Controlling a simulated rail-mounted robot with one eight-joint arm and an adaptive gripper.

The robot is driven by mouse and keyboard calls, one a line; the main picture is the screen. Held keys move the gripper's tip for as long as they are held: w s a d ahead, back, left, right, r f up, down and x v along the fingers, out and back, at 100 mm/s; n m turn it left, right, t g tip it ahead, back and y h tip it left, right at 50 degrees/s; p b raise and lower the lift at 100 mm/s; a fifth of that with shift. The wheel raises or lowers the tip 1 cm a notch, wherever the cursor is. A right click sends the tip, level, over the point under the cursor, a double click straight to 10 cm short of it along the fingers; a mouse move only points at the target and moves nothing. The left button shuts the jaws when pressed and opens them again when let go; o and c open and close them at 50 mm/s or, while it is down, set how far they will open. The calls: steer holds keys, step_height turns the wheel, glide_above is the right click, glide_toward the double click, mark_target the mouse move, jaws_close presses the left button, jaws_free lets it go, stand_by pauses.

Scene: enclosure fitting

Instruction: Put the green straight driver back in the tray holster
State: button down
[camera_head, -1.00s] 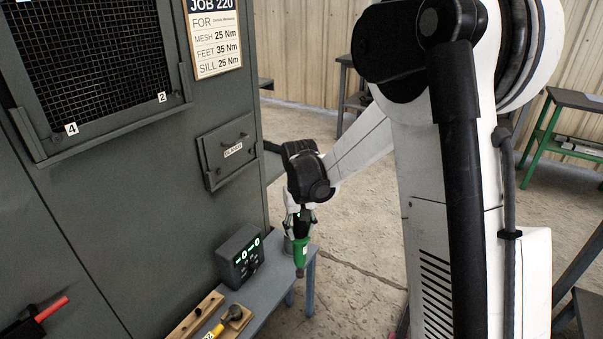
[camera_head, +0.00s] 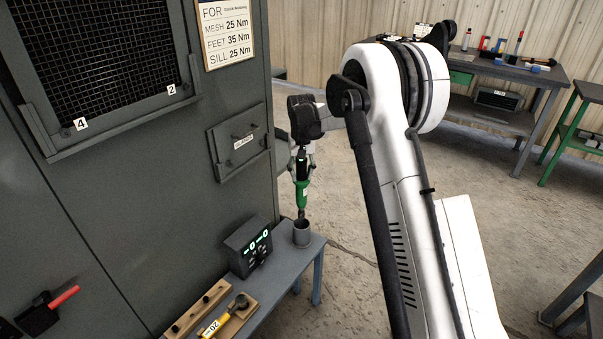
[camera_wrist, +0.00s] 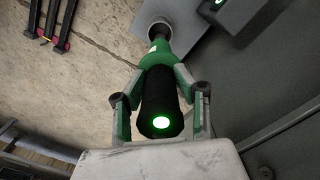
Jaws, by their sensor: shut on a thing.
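The green straight driver (camera_head: 302,193) hangs upright, tip down, in my gripper (camera_head: 301,174). The grey cup-shaped holster (camera_head: 302,237) stands on the blue-grey tray table (camera_head: 284,262). The driver's tip is right over the holster mouth in the head view; I cannot tell whether it is just above or slightly inside. In the wrist view the holster (camera_wrist: 161,29) shows beyond the driver's far end.
A dark controller box (camera_head: 247,247) with green displays stands left of the holster. A yellow-handled tool (camera_head: 215,325) lies on a wooden block at the table's near end. The grey enclosure (camera_head: 150,200) rises close on the left.

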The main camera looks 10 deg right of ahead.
mark_target(302, 202)
steer(key=shift+f+b, duration=1.35)
steer(key=shift+f, duration=2.2)
steer(key=shift+f+b, duration=1.75)
steer(key=shift+f, duration=1.05)
steer(key=c, duration=1.2)
jaws_free()
steer(key=shift+c, duration=0.2)
